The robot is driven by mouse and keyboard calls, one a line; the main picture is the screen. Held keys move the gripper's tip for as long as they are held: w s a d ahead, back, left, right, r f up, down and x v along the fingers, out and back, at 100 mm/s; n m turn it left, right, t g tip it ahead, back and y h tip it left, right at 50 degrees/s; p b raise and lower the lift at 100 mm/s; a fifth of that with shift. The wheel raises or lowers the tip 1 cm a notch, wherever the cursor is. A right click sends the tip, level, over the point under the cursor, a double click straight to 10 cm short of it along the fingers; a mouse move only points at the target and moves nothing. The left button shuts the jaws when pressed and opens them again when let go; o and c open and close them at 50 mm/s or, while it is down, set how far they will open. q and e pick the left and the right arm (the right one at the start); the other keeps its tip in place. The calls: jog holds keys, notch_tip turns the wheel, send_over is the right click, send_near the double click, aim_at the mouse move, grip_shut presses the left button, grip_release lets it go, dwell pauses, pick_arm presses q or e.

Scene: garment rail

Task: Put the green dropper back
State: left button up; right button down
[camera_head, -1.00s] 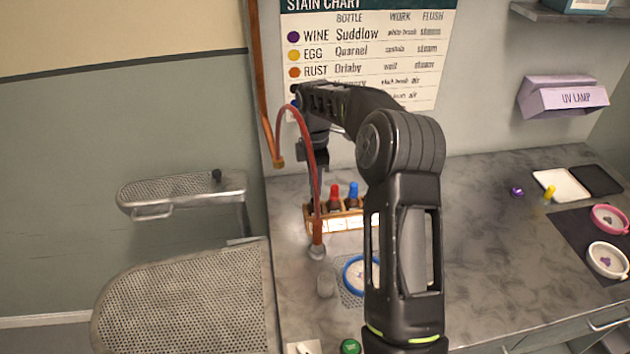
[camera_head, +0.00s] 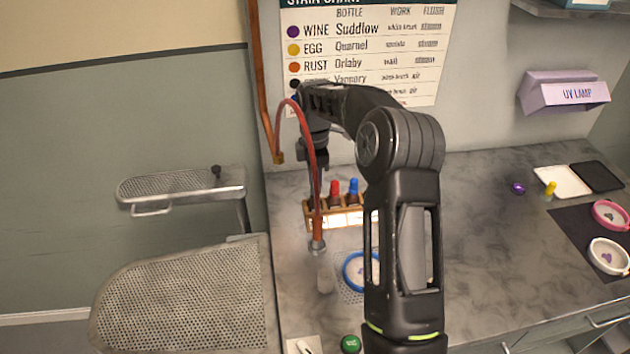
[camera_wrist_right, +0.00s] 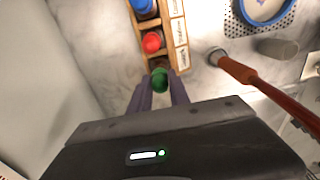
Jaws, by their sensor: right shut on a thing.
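The green dropper (camera_wrist_right: 159,80) shows in the right wrist view between the fingertips of my right gripper (camera_wrist_right: 159,92), which is shut on it. It is at the near end of the wooden rack (camera_wrist_right: 163,20), close to the red and blue droppers; whether it sits in a slot I cannot tell. In the head view the rack (camera_head: 308,212) stands on the counter with a red dropper (camera_head: 334,188) and a blue dropper (camera_head: 353,187). There my right gripper (camera_head: 313,182) points down at its left end, and the hose partly hides it and the green dropper. My left gripper is not in view.
A red hose (camera_head: 309,140) with a metal nozzle hangs just in front of the rack. A clear cup (camera_head: 325,281) and a blue-rimmed hoop (camera_head: 353,272) are nearby. A green round cap (camera_head: 350,344) is at the front edge. The counter's middle right is clear.

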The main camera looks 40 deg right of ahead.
jog(key=shift+f, duration=0.45)
jog(key=c, duration=1.1)
grip_release()
jog(key=shift+c, duration=0.2)
jog(key=shift+r+p, duration=0.8)
jog(key=shift+r, duration=0.55)
jog(key=shift+r+p, duration=0.55)
jog(key=shift+r, duration=1.85)
